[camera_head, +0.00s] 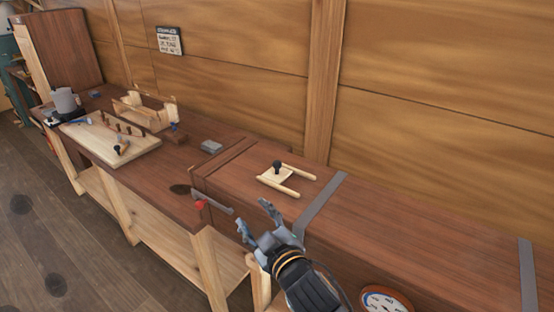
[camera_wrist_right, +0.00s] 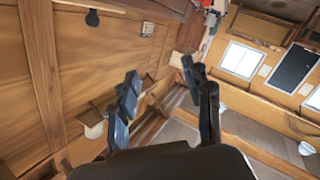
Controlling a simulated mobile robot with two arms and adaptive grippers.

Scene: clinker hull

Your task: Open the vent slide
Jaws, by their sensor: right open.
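The vent slide (camera_head: 269,180) is a small pale wooden plate with a black knob (camera_head: 277,166). It sits between two pale wooden rails (camera_head: 281,188) on top of a long dark-brown box. Any opening beneath the plate is hidden. My right gripper (camera_head: 254,216) is open and empty, in front of the box and nearer to me than the slide, not touching it. Its two spread fingers also show in the right wrist view (camera_wrist_right: 160,74), with nothing between them. I cannot make out the slide in that view. My left gripper is not in view.
A metal lever with a red knob (camera_head: 199,205) is close left of my right gripper. Metal straps (camera_head: 318,211) cross the box, and a round gauge (camera_head: 386,301) is at the bottom. The bench at left holds a pale board (camera_head: 104,143), a grey block (camera_head: 211,147) and a mug (camera_head: 65,101).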

